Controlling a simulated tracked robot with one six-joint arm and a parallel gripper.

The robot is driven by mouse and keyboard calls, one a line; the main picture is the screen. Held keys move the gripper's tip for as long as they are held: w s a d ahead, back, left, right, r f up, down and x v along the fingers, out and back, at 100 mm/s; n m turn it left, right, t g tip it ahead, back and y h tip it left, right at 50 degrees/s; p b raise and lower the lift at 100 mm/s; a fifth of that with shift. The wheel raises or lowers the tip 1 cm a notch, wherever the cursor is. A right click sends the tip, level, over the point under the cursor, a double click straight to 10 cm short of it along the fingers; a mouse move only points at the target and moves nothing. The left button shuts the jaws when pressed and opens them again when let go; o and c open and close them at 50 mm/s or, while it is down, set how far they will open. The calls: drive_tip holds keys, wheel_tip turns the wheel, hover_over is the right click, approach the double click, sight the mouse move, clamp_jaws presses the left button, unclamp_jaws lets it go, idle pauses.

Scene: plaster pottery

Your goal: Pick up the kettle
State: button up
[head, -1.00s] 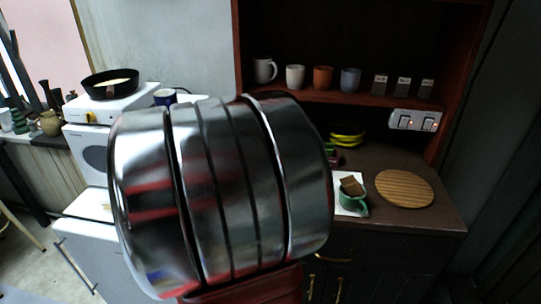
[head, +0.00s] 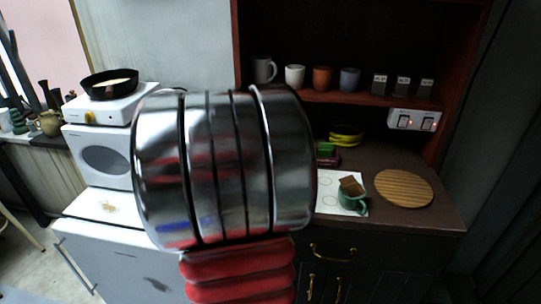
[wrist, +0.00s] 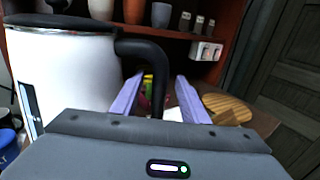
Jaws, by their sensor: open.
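The kettle (wrist: 75,80) has a white body and a black handle, and fills the left of the wrist view, very close. Its handle arches right and drops between the two purple fingers of my gripper (wrist: 160,78). The gripper is open, with the lower handle between its fingers. I cannot tell whether either finger touches it. In the head view my shiny arm covers the kettle and the gripper.
Several cups, including an orange one (head: 322,78), stand on the shelf above. A frying pan (head: 110,83) sits on a white hob at left.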

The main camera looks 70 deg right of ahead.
drive_tip(key=x, duration=0.4)
drive_tip(key=shift+s+d, duration=0.15)
drive_tip(key=shift+d, duration=0.15)
clamp_jaws()
idle(0.6)
drive_tip(key=shift+r, duration=0.1)
idle(0.8)
drive_tip(key=shift+r, duration=0.1)
